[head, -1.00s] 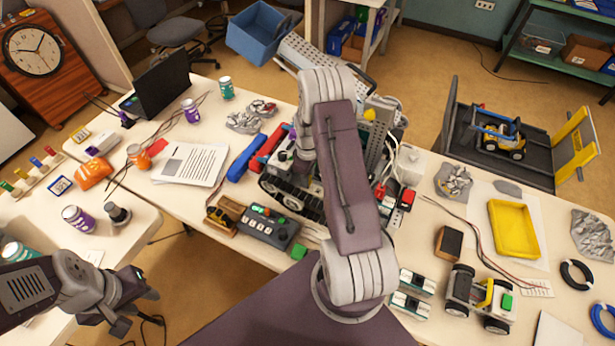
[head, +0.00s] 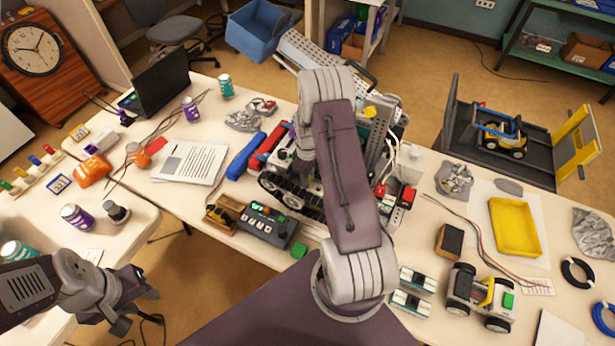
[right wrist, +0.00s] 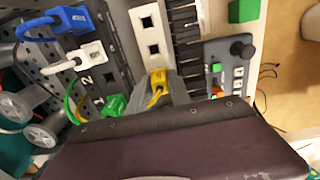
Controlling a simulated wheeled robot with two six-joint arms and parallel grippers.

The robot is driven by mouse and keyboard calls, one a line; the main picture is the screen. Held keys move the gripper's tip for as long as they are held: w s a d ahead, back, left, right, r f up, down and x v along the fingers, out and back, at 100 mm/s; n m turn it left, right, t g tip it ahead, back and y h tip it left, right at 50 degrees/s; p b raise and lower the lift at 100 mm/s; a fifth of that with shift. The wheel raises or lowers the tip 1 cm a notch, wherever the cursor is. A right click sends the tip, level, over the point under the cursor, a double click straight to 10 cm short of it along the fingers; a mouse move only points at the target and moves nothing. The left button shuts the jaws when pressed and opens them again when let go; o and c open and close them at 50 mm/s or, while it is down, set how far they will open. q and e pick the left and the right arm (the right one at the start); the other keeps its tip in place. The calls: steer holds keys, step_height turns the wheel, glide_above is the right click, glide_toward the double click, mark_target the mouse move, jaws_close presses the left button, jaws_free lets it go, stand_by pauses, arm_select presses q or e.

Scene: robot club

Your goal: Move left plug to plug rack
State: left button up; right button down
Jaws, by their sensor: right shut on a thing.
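In the right wrist view, my right gripper (right wrist: 160,88) is shut on a yellow plug (right wrist: 157,77) with a yellow cable. The plug is just below a white strip with square holes (right wrist: 147,22), probably the plug rack. Whether it touches the strip is unclear. A blue plug (right wrist: 70,18), a white plug (right wrist: 90,52) and a green plug (right wrist: 115,104) sit at a grey panel with numbered ports (right wrist: 112,68), left of the strip. My left gripper (head: 138,304) is open and empty at lower left.
A green block (head: 299,250) lies near the table edge. A wheeled model (head: 478,298) and a yellow tray (head: 514,228) are on the right. The floor lies between the two tables.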

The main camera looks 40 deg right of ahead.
steer(key=shift+f, duration=0.3)
stand_by(0.4)
steer(key=c, duration=1.1)
jaws_free()
steer(key=shift+r+p, duration=2.75)
steer(key=shift+r, duration=0.85)
steer(key=shift+f, duration=0.1)
